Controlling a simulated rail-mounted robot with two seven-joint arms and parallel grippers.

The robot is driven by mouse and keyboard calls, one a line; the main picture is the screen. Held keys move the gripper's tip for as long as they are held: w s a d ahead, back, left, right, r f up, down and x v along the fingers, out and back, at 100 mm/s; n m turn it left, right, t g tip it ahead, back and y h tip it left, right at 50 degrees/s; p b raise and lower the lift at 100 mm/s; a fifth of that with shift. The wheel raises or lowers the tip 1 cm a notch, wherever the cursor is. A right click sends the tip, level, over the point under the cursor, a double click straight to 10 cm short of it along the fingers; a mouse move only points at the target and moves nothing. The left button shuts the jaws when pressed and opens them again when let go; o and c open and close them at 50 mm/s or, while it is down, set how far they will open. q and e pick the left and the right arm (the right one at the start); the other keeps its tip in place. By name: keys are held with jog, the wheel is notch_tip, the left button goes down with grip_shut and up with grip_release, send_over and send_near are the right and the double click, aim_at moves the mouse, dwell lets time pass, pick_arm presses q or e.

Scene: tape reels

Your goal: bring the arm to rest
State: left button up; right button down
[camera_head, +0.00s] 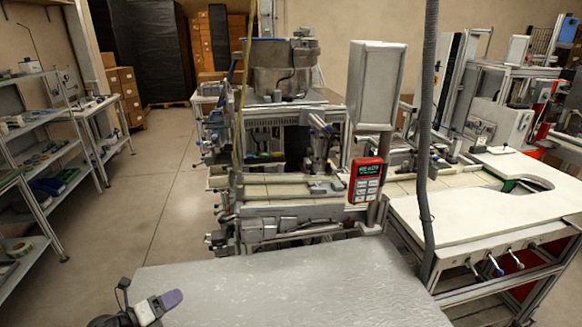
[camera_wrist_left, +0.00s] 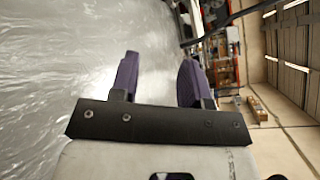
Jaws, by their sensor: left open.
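My left gripper (camera_head: 168,302) shows at the bottom left of the head view, at the left edge of a grey, shiny tabletop (camera_head: 290,285). In the left wrist view its two purple fingers (camera_wrist_left: 158,78) are spread apart with nothing between them. The tabletop (camera_wrist_left: 50,80) fills the left of that view. My right gripper is in neither view.
A machine with a red control panel (camera_head: 366,180) stands behind the tabletop. A corrugated grey hose (camera_head: 425,130) hangs at its right. A white worktable (camera_head: 485,215) is at the right. Metal shelves (camera_head: 35,150) stand at the left, with open floor (camera_head: 165,190) between.

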pick_arm(q)
jog(key=w+a+r+n+t+y, duration=0.1)
jog(key=a+r+n+t+y, duration=0.15)
jog(key=r+n+y, duration=0.45)
jog(key=w+a+r+n+t+y, duration=0.15)
jog(key=r+n+t+y, duration=0.3)
jog(key=n, duration=0.45)
jog(key=s+d+r+n+g+y, duration=0.1)
jog(key=s+d+n+g+y, duration=0.15)
jog(key=s+n+y, duration=0.4)
jog(key=s+d+f+n+g+h, duration=0.2)
jog(key=s+d+f+n+g, duration=0.15)
jog(key=s+f, duration=0.7)
jog(key=s+d+f+n+g+h+p, duration=0.1)
jog(key=s+d+f+n+g+h, duration=0.25)
jog(key=s, duration=1.25)
jog(key=s+d+f+n+g+h, duration=0.2)
jog(key=s+d+f+g, duration=0.3)
jog(key=s+f, duration=0.6)
notch_tip(320, 180, up, 34)
jog(key=s+g+p, duration=0.1)
jog(key=s+p, duration=0.1)
jog(key=p, duration=3)
jog(key=shift+a, duration=0.4)
jog(key=shift+f, duration=0.1)
